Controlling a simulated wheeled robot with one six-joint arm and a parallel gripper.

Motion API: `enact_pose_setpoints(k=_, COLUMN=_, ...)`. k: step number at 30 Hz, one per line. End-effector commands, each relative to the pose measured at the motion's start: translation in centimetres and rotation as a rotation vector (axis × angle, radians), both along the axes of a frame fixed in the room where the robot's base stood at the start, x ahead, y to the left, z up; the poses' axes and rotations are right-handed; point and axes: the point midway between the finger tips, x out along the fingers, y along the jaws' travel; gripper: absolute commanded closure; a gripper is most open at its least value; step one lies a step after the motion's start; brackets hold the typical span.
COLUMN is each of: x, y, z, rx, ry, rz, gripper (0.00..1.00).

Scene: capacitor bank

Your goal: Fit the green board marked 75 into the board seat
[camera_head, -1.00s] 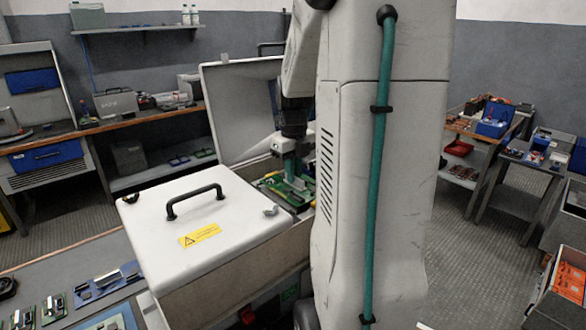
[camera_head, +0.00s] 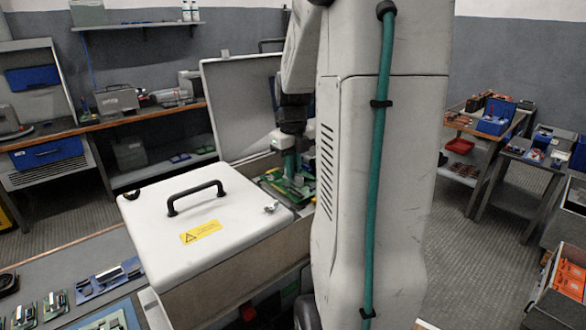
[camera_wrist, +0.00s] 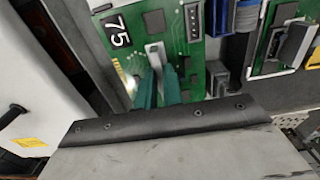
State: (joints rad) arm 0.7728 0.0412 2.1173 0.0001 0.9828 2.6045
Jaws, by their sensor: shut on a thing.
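The green board marked 75 (camera_wrist: 122,55) shows at the top of the wrist view, with its white number on a black label at its left edge. My gripper (camera_wrist: 158,88) has its teal fingers shut on a pale upright grip on this board. In the head view my gripper (camera_head: 290,162) is inside the open cabinet, over green boards (camera_head: 288,187). My arm hides part of that spot. The board's lower edge is behind my fingers and wrist. I cannot make out the board seat or whether the board touches it.
A second green board (camera_wrist: 276,42) with a grey part stands to the right in the wrist view, past dark and blue cables (camera_wrist: 238,45). The cabinet has a raised grey lid (camera_head: 235,105) behind and a white top with a black handle (camera_head: 195,197) beside the opening.

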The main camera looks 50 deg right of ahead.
Motion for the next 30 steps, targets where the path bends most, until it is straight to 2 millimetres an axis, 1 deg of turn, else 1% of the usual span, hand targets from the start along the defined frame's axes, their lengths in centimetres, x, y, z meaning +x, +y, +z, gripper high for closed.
enact_pose_setpoints(k=8, x=0.0, y=0.0, z=-0.1, rx=0.0, ry=0.0, rz=0.0, gripper=1.0)
enact_pose_setpoints(k=30, x=0.0, y=0.0, z=-1.4, rx=0.0, ry=0.001, rz=0.0, gripper=1.0)
